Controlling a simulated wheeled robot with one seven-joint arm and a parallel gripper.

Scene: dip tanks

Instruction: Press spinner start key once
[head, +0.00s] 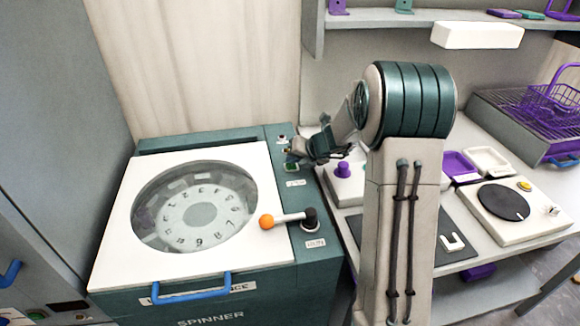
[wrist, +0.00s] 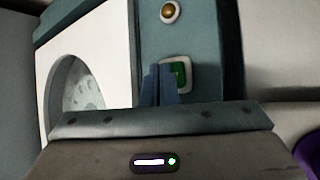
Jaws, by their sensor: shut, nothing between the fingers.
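The spinner (head: 150,290) is a dark green machine with a white lid, a round window and a blue handle. Its start key looks to be the green key in a white frame on the right-hand panel, seen in the wrist view (wrist: 183,73) and small in the head view (head: 292,167). My gripper (head: 291,153) is shut and empty, its tips at that key. In the wrist view the blue fingers (wrist: 160,70) cover the key's left part. I cannot tell whether they touch it.
A brass round knob (wrist: 170,12) sits beyond the key on the panel. A lever with an orange ball (head: 267,221) crosses the lid's right edge. A bench (head: 480,255) to the right holds a scale-like device (head: 510,225), purple trays and a wire basket (head: 550,100).

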